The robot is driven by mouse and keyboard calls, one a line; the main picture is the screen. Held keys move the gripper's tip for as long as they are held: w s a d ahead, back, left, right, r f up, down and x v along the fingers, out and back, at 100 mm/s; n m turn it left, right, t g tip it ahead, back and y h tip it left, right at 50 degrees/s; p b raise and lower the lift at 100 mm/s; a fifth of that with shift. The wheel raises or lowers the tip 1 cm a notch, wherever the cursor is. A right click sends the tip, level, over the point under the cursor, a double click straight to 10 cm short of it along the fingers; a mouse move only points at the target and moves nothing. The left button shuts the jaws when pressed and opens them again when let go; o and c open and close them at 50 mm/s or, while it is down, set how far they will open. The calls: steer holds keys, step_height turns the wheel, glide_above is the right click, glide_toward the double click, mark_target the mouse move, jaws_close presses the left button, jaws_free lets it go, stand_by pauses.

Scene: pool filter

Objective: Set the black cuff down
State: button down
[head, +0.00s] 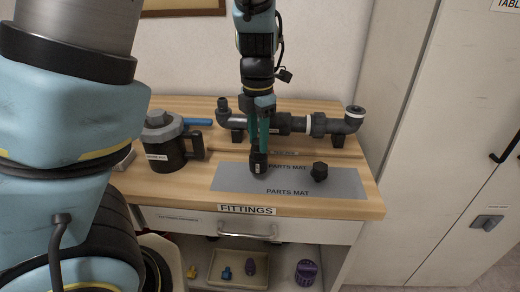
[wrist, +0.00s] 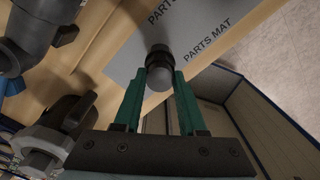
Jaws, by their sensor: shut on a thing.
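My gripper (head: 259,148) points down over the left half of the grey parts mat (head: 235,180). Its teal fingers are shut on the black cuff (head: 258,164), which is at or just above the mat; I cannot tell if it touches. In the wrist view the cuff (wrist: 158,58) sits between the fingertips (wrist: 160,78), with a grey rounded end toward the camera. The mat (wrist: 125,65) shows behind it. A black knob-like fitting (head: 319,171) stands on the right half of the mat, apart from the cuff.
A dark pipe assembly (head: 293,124) runs along the back of the wooden bench (head: 350,199). A black jug-like housing with a grey lid (head: 165,147) stands left of the mat. Below are a fittings drawer (head: 190,218) and a shelf with a tray (head: 237,281) and purple basket (head: 306,271).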

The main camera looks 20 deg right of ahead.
steer(key=shift+f, duration=1.45)
steer(key=shift+f, duration=0.2)
steer(key=shift+c, duration=2.4)
jaws_free()
step_height(320, 180, up, 12)
steer(key=shift+r+p, duration=0.2)
steer(key=shift+p, duration=0.15)
